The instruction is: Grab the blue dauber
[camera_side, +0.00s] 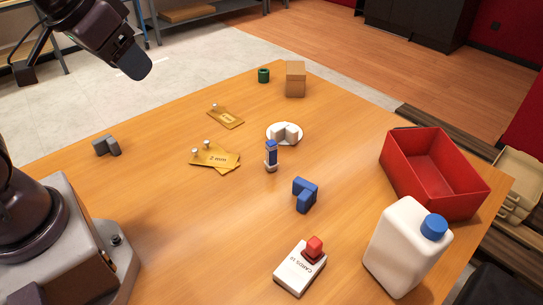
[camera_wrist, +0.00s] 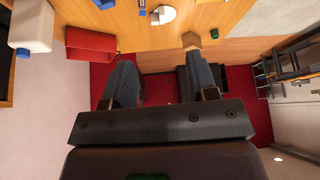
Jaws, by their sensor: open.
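The blue dauber (camera_side: 271,154), a small upright piece with a blue upper part and a pale lower part, stands near the middle of the wooden table in the side view. My gripper (camera_side: 134,62) is high at the upper left, well away from the dauber and above the table's level. In the wrist view my gripper (camera_wrist: 158,75) has its two dark fingers wide apart with nothing between them. A small bluish piece at the top edge there (camera_wrist: 142,5) looks like the dauber, partly cut off.
A white dish (camera_side: 273,137) with pale blocks stands just behind the dauber. A blue angled block (camera_side: 304,198) lies in front. Brass plates (camera_side: 207,158) lie left.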

